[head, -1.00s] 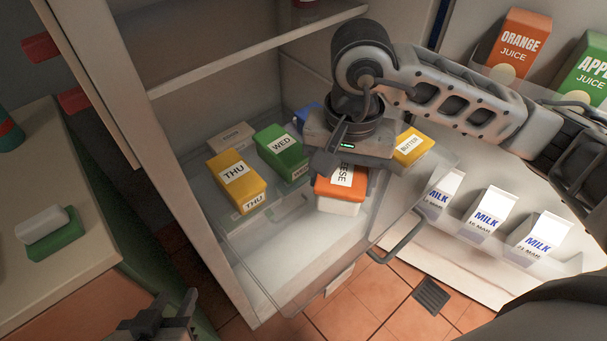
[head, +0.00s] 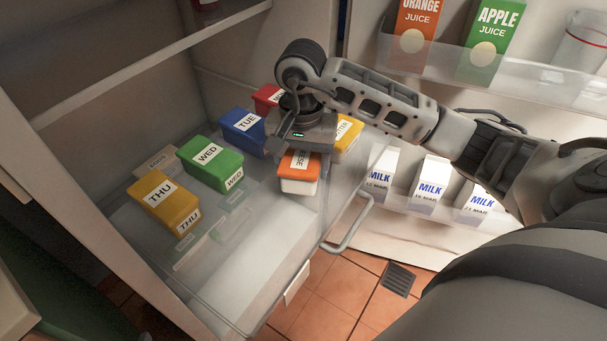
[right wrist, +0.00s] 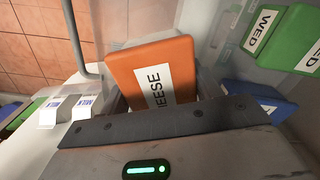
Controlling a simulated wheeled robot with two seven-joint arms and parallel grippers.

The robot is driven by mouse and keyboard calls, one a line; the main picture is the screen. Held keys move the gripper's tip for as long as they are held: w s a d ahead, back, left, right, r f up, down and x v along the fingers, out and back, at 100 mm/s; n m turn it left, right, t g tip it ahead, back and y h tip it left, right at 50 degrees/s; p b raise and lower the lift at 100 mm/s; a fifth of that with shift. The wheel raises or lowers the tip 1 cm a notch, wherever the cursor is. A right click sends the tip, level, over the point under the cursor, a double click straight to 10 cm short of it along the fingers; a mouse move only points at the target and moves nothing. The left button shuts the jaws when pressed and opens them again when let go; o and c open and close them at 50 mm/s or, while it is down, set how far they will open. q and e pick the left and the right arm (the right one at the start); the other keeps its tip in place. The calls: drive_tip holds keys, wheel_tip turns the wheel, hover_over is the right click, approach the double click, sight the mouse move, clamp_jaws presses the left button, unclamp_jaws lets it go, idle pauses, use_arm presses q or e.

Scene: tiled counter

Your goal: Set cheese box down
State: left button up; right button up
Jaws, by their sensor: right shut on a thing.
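The cheese box (head: 299,174) has an orange lid, a white base and a white label. It is over the right part of the clear fridge drawer (head: 262,292), beside the yellow butter box (head: 346,134). My right gripper (head: 300,150) is shut on it from above, and the gripper body hides its far part. In the right wrist view the cheese box (right wrist: 155,72) sits just beyond the gripper edge. I cannot tell whether its bottom touches the drawer floor. My left gripper is not in view.
A yellow THU box (head: 165,199), a green WED box (head: 213,162), a blue TUE box (head: 243,130) and a red box (head: 268,97) stand left of and behind the cheese box. Milk cartons (head: 428,184) line the door shelf at right.

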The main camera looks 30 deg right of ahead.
drive_tip(key=shift+w+d+f, duration=0.1)
drive_tip(key=shift+w+f, duration=0.05)
drive_tip(key=shift+f, duration=0.05)
drive_tip(key=shift+w+d+f, duration=0.1)
drive_tip(key=shift+d+f, duration=0.05)
drive_tip(key=shift+f, duration=0.8)
drive_tip(key=shift+w+d+f, duration=0.1)
drive_tip(key=shift+d+f, duration=0.05)
drive_tip(key=shift+f, duration=0.8)
drive_tip(key=shift+f, duration=0.2)
drive_tip(key=o, duration=1.2)
drive_tip(key=shift+r, duration=0.1)
